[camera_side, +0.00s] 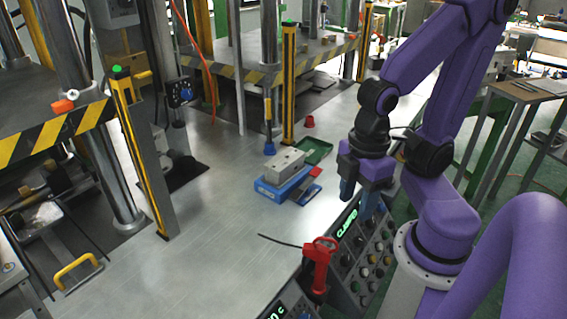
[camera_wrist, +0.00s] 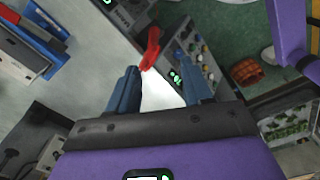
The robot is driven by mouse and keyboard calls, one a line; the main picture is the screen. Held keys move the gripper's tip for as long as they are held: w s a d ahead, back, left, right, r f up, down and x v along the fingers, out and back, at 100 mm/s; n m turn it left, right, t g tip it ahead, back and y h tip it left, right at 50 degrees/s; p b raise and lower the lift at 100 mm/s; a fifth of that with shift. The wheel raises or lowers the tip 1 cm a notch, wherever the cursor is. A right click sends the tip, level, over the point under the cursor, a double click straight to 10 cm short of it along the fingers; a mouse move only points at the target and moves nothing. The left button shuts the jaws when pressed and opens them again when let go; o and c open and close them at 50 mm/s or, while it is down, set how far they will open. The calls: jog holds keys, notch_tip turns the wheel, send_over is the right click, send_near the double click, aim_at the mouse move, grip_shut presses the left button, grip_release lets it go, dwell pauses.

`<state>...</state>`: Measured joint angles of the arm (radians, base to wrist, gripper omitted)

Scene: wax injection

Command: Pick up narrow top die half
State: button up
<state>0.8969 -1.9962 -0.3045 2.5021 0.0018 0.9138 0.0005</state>
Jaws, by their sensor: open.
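A grey metal block (camera_side: 285,164) with small holes rests on a blue fixture (camera_side: 272,190) on the steel table. It looks like the die, but I cannot tell which part is the narrow top half. In the wrist view, part of the grey block (camera_wrist: 22,48) and the blue fixture (camera_wrist: 45,72) show at the upper left. My gripper (camera_side: 358,196) is open and points down over the control panel, to the right of the block and apart from it. Nothing shows between its blue fingers (camera_wrist: 160,88) in the wrist view.
A control panel (camera_side: 365,252) with buttons and a red-handled tool (camera_side: 319,262) stand below and near my gripper. A green tray (camera_side: 317,150) and a red cup (camera_side: 309,121) lie behind the block.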

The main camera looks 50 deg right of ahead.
jog(key=o, duration=0.7)
jog(key=shift+c, duration=0.2)
jog(key=n+h, duration=0.5)
jog(key=h, duration=1.2)
send_near(277, 164)
jog(key=d, duration=0.4)
jog(key=d+f, duration=0.1)
jog(key=d, duration=0.1)
jog(key=shift+s, duration=0.25)
jog(key=shift+w+d+f, duration=0.1)
jog(key=shift+w+d, duration=0.05)
jog(key=shift+d, duration=1.15)
jog(key=shift+w+d+f, duration=0.1)
jog(key=shift+w+d, duration=0.05)
jog(key=shift+d, duration=1.15)
